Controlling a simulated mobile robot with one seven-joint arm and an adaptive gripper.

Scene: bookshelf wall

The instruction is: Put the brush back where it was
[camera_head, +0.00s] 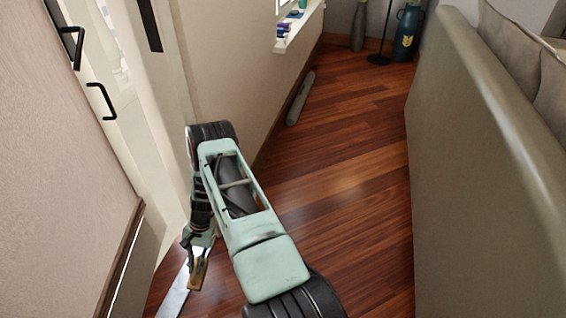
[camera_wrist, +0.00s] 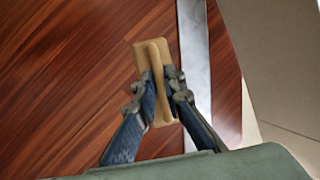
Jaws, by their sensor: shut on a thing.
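The brush (camera_wrist: 153,62) is a tan, wooden-looking piece in the wrist view, with a raised ridge along its middle. My gripper (camera_wrist: 163,88) is shut on that ridge, one finger on each side. In the head view my gripper (camera_head: 198,262) hangs low at the bottom left, and the brush (camera_head: 199,276) shows as a small tan strip at its tip. The brush's underside is hidden. I cannot tell how high it is above the floor.
A grey metal strip (camera_wrist: 194,40) lies along the wood floor's edge beside the brush. Black-handled doors (camera_head: 104,100) stand at left, a couch (camera_head: 470,170) at right. A grey roll (camera_head: 300,98) lies by the wall. The wood floor (camera_head: 345,150) between is clear.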

